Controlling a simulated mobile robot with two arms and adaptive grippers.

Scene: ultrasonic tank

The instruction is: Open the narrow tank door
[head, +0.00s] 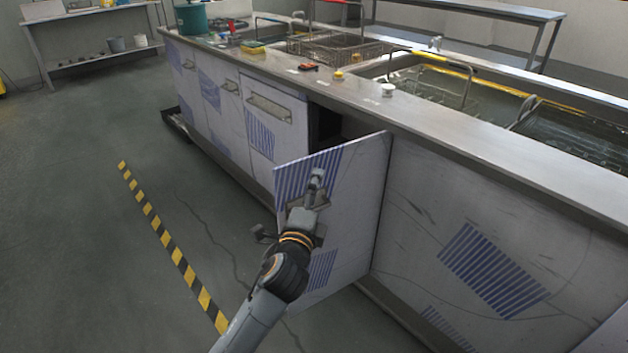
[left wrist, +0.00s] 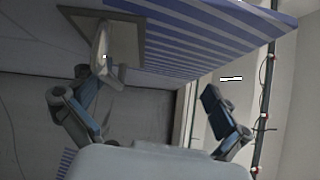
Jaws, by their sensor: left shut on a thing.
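The narrow tank door (head: 352,200), a pale panel with blue stripes, stands swung out from the front of the long bench. A dark gap shows behind its top edge. My left gripper (head: 313,190) is at the handle plate on the door's outer face and is shut on the handle, which it mostly covers. The fingers (left wrist: 150,108) look spread apart there, and the exact contact is hard to see. My right gripper is not in view.
The bench top (head: 440,125) carries sinks, baskets and small items. Another door with a recessed handle (head: 270,108) is closed to the left. Floor (head: 90,230) with a yellow-black strip (head: 170,240) is clear on the left. A fixed striped panel (head: 480,240) lies right.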

